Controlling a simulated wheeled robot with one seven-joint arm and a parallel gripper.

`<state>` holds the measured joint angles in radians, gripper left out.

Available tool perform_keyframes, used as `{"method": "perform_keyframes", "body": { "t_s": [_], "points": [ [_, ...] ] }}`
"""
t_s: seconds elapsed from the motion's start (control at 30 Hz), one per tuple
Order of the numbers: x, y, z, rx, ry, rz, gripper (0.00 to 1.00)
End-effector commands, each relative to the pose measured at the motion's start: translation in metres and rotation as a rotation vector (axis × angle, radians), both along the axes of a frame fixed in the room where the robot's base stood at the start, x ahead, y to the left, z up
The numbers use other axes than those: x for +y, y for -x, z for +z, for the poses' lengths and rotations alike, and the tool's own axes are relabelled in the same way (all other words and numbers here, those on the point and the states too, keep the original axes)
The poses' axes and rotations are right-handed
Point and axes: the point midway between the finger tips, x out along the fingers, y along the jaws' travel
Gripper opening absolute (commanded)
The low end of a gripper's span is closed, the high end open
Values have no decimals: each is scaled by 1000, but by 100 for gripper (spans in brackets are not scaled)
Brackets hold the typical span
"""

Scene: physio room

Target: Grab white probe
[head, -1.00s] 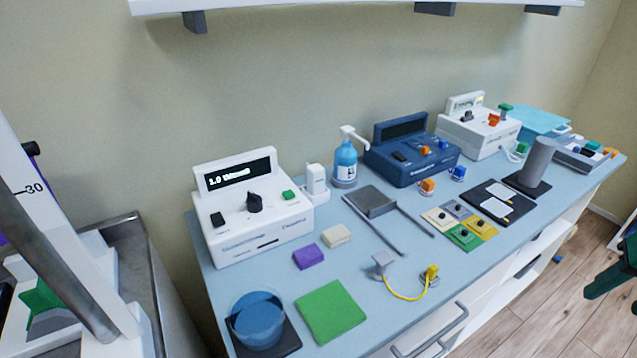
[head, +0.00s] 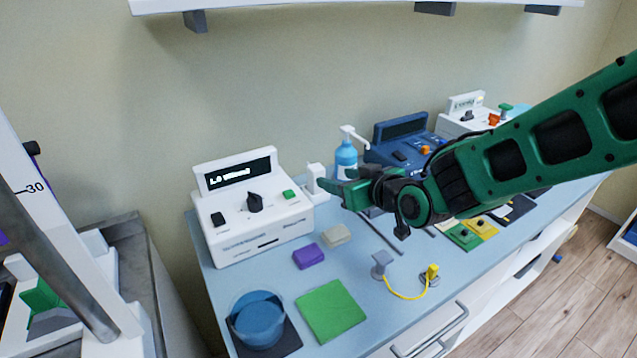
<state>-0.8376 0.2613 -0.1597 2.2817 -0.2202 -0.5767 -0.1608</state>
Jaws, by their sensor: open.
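The white probe (head: 314,172) stands upright in its holder just right of the white device with a display (head: 240,228). Its right side and lower part are partly hidden behind my gripper. My gripper (head: 332,182) reaches in from the right, and its green fingertips point left at the probe. The jaws are open. The fingertips overlap the probe's edge in the head view; I cannot tell whether they touch it.
A blue pump bottle (head: 346,160) stands close behind my gripper, with a dark blue device (head: 400,130) right of it. Purple (head: 309,256) and cream (head: 337,235) blocks, a green cloth (head: 331,311) and a blue tub (head: 258,322) lie in front.

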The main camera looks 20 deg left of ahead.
Motion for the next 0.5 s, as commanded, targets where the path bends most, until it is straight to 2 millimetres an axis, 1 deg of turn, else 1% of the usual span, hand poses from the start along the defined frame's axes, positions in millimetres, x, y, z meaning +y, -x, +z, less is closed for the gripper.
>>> {"method": "perform_keyframes", "body": {
  "t_s": [0.2,0.43,0.5],
  "points": [
    [21,-20,-13,0,2,-3,52],
    [31,-28,-18,0,3,-4,52],
    [36,-31,-20,0,2,-3,52]
  ]
}}
